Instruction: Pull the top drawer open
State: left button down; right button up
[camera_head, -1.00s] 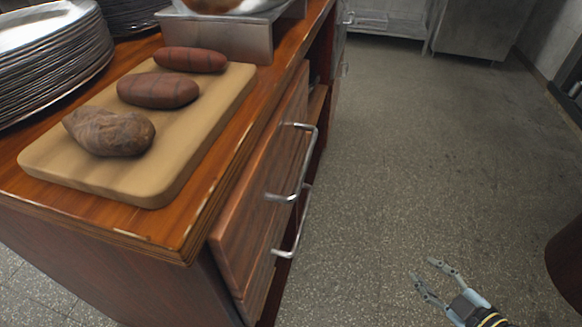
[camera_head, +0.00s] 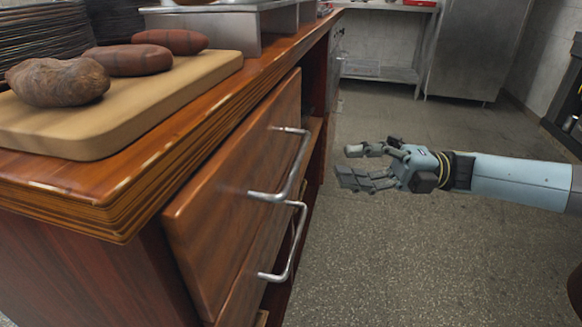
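The top drawer (camera_head: 222,200) has a brown wooden front on the side of the wooden counter. Its curved metal handle (camera_head: 297,165) stands out toward the right. The front looks flush or nearly so; I cannot tell if there is a gap. My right gripper (camera_head: 347,163) is to the right of the handle at about its height in the picture, fingers pointing left. It is open and empty, with clear space between it and the handle. My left gripper is not in view.
A second drawer handle (camera_head: 290,245) sits just below. A steel cabinet (camera_head: 475,50) stands far back. The floor right of the counter is clear.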

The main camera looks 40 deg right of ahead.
aim_at(296, 158)
jog(key=x, duration=0.9)
jog(key=shift+w+a+r, duration=0.1)
jog(key=shift+w+a, duration=0.1)
jog(key=shift+a, duration=0.1)
jog(key=shift+c, duration=0.2)
grip_shut()
